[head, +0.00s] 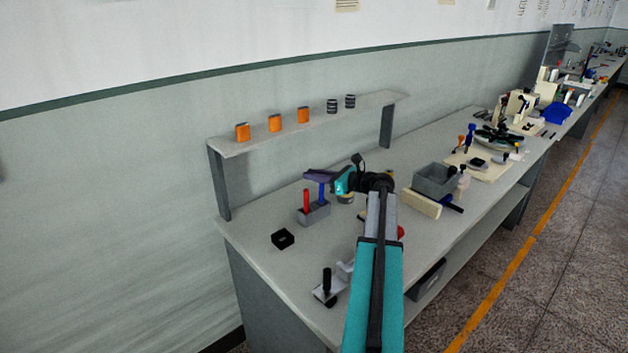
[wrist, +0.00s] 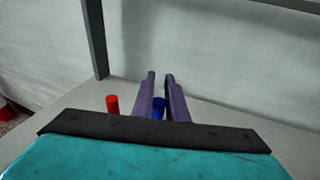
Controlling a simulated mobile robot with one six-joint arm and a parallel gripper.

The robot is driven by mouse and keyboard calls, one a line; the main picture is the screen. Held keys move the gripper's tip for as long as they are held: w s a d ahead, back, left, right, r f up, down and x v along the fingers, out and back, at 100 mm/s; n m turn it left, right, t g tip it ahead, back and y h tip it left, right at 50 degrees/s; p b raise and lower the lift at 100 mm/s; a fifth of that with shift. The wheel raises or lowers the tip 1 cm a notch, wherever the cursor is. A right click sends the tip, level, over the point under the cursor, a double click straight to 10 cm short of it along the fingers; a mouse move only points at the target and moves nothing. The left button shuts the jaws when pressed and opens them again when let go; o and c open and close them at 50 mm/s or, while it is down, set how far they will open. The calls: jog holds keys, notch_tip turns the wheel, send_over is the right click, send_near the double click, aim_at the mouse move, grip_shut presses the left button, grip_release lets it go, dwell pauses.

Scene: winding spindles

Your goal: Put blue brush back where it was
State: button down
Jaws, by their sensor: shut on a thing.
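The blue brush (head: 322,194) is upright at the grey holder block (head: 315,215), on its right side. Its lower end meets the top of the block; I cannot tell how deep it sits. A red brush (head: 306,201) stands upright at the left of the same block. My gripper (head: 316,176), with purple fingers, is at the top of the blue brush and shut on it. In the wrist view the blue brush (wrist: 158,106) shows between the two fingers (wrist: 161,84), and the red brush (wrist: 112,104) is apart to the left. The block is hidden there.
A small black box (head: 283,239) lies in front of the block. A black-handled tool (head: 327,289) stands near the front edge. A grey bin (head: 437,180) is to the right. A raised shelf (head: 350,112) with orange boxes (head: 275,123) runs behind.

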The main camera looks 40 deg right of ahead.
jog(key=shift+f, duration=0.95)
jog(key=c, duration=1.7)
grip_release()
jog(key=shift+f, duration=0.1)
jog(key=shift+c, duration=0.2)
jog(key=b+v, duration=0.2)
jog(key=v, duration=1)
jog(key=shift+r, duration=0.25)
